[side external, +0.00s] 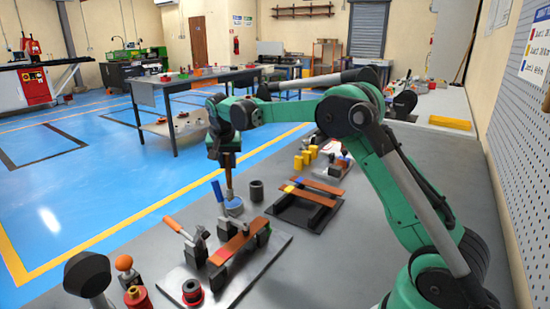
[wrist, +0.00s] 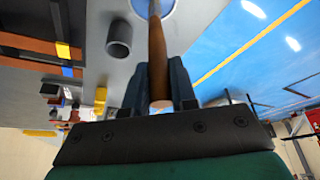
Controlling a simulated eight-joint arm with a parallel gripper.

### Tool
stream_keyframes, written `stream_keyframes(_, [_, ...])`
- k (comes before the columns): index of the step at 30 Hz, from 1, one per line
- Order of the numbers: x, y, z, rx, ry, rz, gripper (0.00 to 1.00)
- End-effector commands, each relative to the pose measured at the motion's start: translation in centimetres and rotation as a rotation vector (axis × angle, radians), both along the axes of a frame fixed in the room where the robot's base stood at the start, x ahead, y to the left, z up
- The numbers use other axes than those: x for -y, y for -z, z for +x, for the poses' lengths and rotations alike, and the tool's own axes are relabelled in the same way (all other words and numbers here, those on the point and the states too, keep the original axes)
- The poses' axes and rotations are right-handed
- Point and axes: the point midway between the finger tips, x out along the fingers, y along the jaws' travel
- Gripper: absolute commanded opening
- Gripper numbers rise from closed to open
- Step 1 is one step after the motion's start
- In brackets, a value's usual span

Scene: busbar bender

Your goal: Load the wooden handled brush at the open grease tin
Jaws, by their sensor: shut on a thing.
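My gripper (side external: 228,158) is shut on the wooden handled brush (side external: 228,178), which hangs upright with its lower end down. In the wrist view the brown handle (wrist: 157,58) runs between the two dark fingers (wrist: 158,88). The grease tin (side external: 234,209) stands on the grey bench below the gripper, a light blue round shape. The brush's lower end meets the tin in the side view; whether the bristles touch grease is too small to tell. In the wrist view part of the tin (wrist: 167,9) shows at the top edge, around the brush's far end.
A dark cup (side external: 257,190) stands close right of the tin. In front is a clamp fixture (side external: 235,246) with a copper bar and an orange-handled lever. A black rack (side external: 302,212) with copper bars lies to the right. Yellow blocks (side external: 306,157) stand behind it.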

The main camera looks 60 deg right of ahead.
Motion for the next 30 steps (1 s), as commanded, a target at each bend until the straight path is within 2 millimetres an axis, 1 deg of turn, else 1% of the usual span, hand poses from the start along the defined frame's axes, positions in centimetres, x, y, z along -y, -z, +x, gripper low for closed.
stream_keyframes(21, [0.01,0.88,0.02,0.000,0.000,0.000,0.00])
stream_keyframes(30, [0.01,0.88,0.02,0.000,0.000,0.000,0.00])
